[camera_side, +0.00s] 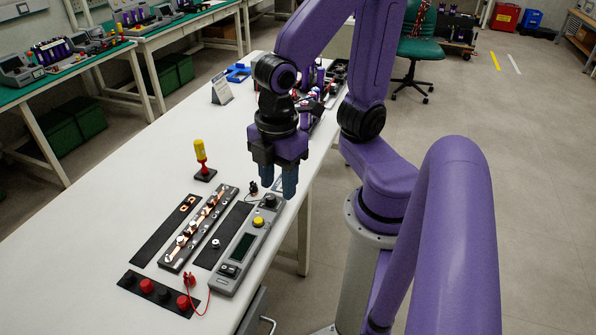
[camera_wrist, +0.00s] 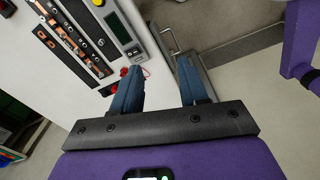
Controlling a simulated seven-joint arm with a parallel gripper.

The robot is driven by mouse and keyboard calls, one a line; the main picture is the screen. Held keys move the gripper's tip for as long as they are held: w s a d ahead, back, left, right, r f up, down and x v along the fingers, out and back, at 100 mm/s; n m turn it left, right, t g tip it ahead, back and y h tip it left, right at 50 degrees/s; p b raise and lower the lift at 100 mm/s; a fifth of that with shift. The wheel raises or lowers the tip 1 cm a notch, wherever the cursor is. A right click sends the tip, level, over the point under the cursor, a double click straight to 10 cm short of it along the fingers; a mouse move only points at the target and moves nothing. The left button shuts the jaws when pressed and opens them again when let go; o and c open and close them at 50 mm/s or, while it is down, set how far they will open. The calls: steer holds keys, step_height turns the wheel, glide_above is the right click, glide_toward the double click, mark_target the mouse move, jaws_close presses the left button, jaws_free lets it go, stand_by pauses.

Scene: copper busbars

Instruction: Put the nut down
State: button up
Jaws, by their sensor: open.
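A small silver piece that looks like the nut (camera_side: 215,243) rests on the dark strip (camera_side: 232,228) right of the busbar block. The busbar block (camera_side: 168,262) carries copper bars and several silver fasteners; it also shows in the wrist view (camera_wrist: 75,42). My gripper (camera_side: 279,194) is open and empty above the table's right edge, beyond the far end of the grey meter (camera_side: 226,281). In the wrist view the blue fingers (camera_wrist: 158,82) are wide apart, with the table edge and floor between and beyond them. Nothing is held.
A yellow-handled screwdriver (camera_side: 201,150) stands upright in a base behind the block. Another dark strip (camera_side: 158,238) holds copper pieces. Red and black caps (camera_side: 147,286) sit on a front strip. A red lead (camera_side: 207,303) lies by the meter. The table's left side is clear.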

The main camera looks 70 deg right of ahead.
steer(key=s, duration=0.1)
steer(key=s+d+r+m, duration=0.1)
steer(key=s+m, duration=0.1)
steer(key=shift+s+d+r, duration=0.15)
steer(key=shift+d, duration=0.2)
steer(key=o, duration=0.8)
steer(key=shift+w, duration=0.2)
steer(key=shift+o, duration=1.4)
steer(key=w+a+n, duration=0.1)
steer(key=w, duration=0.9)
steer(key=shift+w+a+r, duration=0.15)
steer(key=shift+r, duration=0.05)
steer(key=w+d+f+n, duration=0.2)
steer(key=w+d, duration=0.6)
steer(key=w, duration=0.3)
steer(key=w+d+f+n, duration=0.2)
steer(key=w+d+f, duration=0.1)
steer(key=w+d, duration=0.65)
step_height(320, 180, down, 9)
steer(key=a, duration=0.2)
steer(key=shift+w, duration=0.45)
